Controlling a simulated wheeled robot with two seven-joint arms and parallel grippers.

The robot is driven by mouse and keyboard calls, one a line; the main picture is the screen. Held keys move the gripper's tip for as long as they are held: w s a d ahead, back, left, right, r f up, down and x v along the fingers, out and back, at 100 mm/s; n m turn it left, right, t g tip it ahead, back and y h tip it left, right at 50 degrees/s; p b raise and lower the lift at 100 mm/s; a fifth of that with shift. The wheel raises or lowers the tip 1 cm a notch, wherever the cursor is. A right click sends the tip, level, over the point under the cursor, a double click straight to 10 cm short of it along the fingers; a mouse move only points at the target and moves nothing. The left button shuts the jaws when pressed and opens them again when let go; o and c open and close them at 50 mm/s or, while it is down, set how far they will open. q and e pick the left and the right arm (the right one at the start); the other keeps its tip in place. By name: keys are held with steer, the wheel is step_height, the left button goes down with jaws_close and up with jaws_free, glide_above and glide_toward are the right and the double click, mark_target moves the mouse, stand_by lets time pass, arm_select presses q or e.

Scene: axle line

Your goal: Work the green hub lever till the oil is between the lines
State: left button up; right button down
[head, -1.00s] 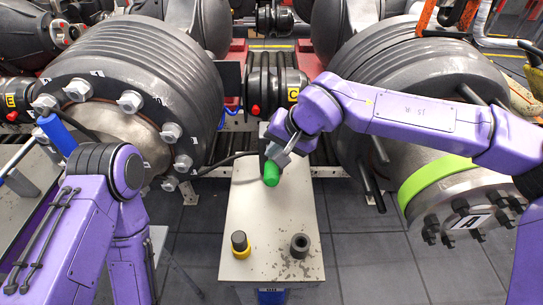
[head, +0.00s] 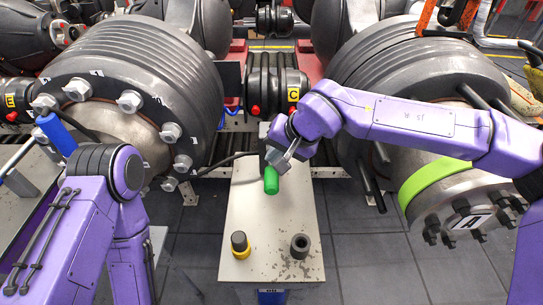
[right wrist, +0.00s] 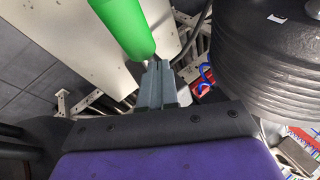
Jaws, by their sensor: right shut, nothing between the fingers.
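The green lever (head: 271,180) shows as a green cylindrical grip at the far end of the pale narrow bench. In the right wrist view the green grip (right wrist: 124,25) is large at the top, left of centre. My right gripper (head: 283,155) is shut with nothing between its fingers. Its tips (right wrist: 158,66) are at the near end of the green grip; I cannot tell whether they touch it. My left arm shows at the left, but its gripper is out of view. I cannot make out any oil level or lines.
The pale bench (head: 253,215) carries a yellow-and-black cap (head: 240,244) and a dark ring (head: 300,245). Large wheel hubs stand left (head: 140,90) and right (head: 420,90); the right one has a lime band (head: 433,180). A blue handle (head: 57,135) is at left.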

steer(key=shift+s+f, duration=0.3)
steer(key=shift+f, duration=0.45)
stand_by(0.7)
stand_by(0.4)
steer(key=shift+w+r+p, duration=0.25)
steer(key=shift+r+p, duration=0.5)
steer(key=shift+p, duration=0.3)
steer(key=shift+w+r+p, duration=0.3)
steer(key=shift+r+p, duration=0.45)
steer(key=shift+p, duration=0.3)
steer(key=shift+w+r+p, duration=0.25)
steer(key=shift+r+p, duration=0.5)
steer(key=shift+p, duration=0.3)
steer(key=r+p, duration=0.1)
steer(key=w+r+p, duration=0.1)
steer(key=r, duration=0.1)
steer(key=r+p, duration=0.1)
steer(key=p, duration=0.1)
steer(key=shift+w+r, duration=0.35)
steer(key=shift+w, duration=0.05)
